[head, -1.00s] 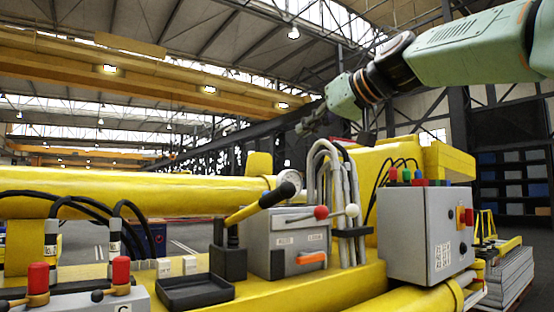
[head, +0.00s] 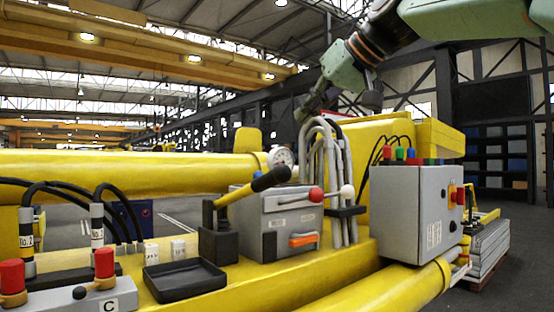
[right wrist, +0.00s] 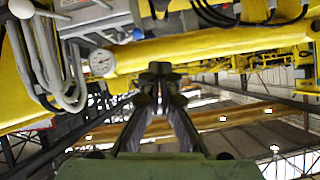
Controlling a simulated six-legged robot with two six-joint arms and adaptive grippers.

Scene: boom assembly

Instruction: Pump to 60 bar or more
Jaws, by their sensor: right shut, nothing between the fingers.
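The hand pump is a grey box (head: 275,215) on the yellow boom, with a yellow lever (head: 232,195) beside it. The lever slants up to the right and ends in a black grip (head: 271,179). The pressure gauge (head: 282,157) is a white round dial behind the grip; it also shows in the right wrist view (right wrist: 102,62). Its reading is too small to tell. My right gripper (head: 303,112) is shut and empty, above the gauge and beside the grey hoses. My left gripper is out of view.
Grey looped hoses (head: 326,165) rise right of the pump. A black tray (head: 185,281) and red-capped valves (head: 104,262) are at the front left. The air above the lever is free.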

